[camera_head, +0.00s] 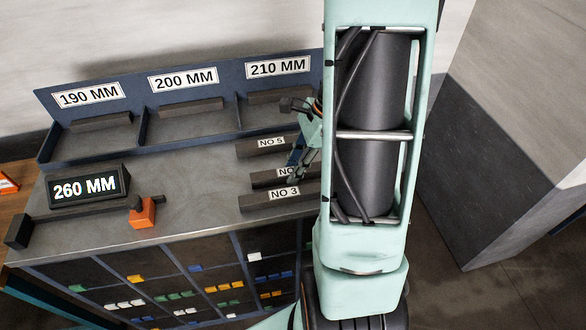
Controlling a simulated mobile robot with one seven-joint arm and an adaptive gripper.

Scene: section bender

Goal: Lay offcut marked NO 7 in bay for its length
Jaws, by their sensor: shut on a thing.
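Three dark offcuts lie on the grey bench top, beside my arm. The back one (256,148) is marked NO 5 and the front one (260,204) NO 3. The middle offcut (262,181) shows only "NO"; its number is hidden by my gripper. My gripper (294,174) is at this middle offcut, shut on it as far as I can see; my arm hides its right part. A blue rack at the back has bays marked 190 MM (73,136), 200 MM (160,122) and 210 MM (250,117). Each bay has a dark bar at its back.
A black display (88,187) reading 260 MM stands at the bench's left. Before it lies a dark measuring bar with an orange slider (142,212) and a black end block (18,231). Coloured tags sit in compartments below. The bench middle is clear.

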